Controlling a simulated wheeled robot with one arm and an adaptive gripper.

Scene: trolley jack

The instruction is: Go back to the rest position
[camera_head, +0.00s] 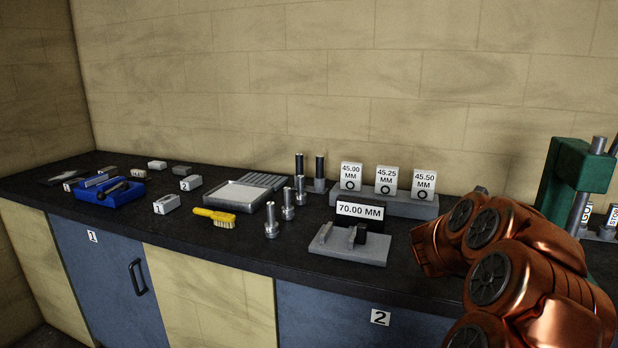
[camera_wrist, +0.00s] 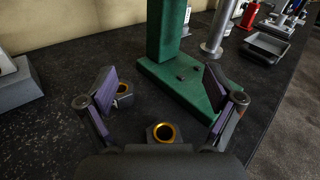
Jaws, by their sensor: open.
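My gripper (camera_wrist: 163,84) shows in the wrist view with its two purple-padded fingers spread wide and nothing between them. It is over the dark bench top, in front of a green stand (camera_wrist: 168,62). A small block with a brass ring (camera_wrist: 165,133) lies low between the fingers, near the palm. A second brass-ringed part (camera_wrist: 124,89) is beside the left finger, partly hidden by it. In the head view my copper arm fills the lower right, and the gripper itself is hidden. The green stand (camera_head: 572,170) rises behind the arm.
A rack with 45.00, 45.25 and 45.50 MM labels (camera_head: 386,203) and a 70.00 MM gauge (camera_head: 359,210) stand left of my arm. A dark tray (camera_wrist: 265,47) lies right of the stand.

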